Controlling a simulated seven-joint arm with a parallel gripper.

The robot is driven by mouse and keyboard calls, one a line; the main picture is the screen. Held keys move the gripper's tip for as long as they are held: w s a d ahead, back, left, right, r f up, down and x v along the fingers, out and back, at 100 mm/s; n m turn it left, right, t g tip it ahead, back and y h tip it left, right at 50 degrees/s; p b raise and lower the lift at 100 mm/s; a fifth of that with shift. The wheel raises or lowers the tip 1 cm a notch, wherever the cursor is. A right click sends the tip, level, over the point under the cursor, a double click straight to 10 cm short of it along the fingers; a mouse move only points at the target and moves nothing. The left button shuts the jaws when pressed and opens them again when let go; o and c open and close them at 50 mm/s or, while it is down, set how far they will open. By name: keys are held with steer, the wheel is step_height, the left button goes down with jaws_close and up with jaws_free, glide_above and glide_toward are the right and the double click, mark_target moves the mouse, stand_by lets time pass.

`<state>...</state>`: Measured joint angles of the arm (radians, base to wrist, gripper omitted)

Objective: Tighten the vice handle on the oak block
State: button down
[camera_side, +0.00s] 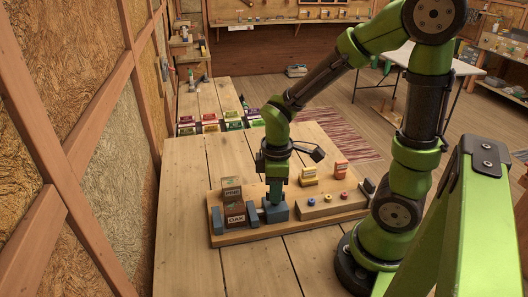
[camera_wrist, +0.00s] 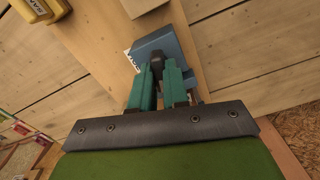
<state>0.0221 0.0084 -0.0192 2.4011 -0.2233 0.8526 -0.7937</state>
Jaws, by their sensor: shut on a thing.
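The blue vice (camera_side: 275,211) is mounted on a wooden board on the bench. The brown oak block (camera_side: 236,219), labelled OAK, sits between its blue jaws on the left; I cannot tell how tightly it is held. My gripper (camera_side: 277,194) points down over the right end of the vice. In the wrist view my gripper's teal fingers (camera_wrist: 160,75) are closed around the dark vice handle (camera_wrist: 156,64), with the blue vice body (camera_wrist: 176,48) just beyond. The handle is hidden in the side view, and the oak block is not clear in the wrist view.
Another labelled block (camera_side: 231,187) stands behind the oak block. A wooden strip with coloured knobs (camera_side: 325,205) lies right of the vice, with yellow (camera_side: 309,176) and orange (camera_side: 341,169) items behind it. Several coloured boxes (camera_side: 210,122) line the bench's far edge. The front bench is clear.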

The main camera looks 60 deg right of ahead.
steer(key=m, duration=0.4)
steer(key=shift+m, duration=0.3)
steer(key=m, duration=0.4)
steer(key=shift+m, duration=0.3)
steer(key=m, duration=0.4)
steer(key=shift+m, duration=2.4)
steer(key=c, duration=1.1)
jaws_free()
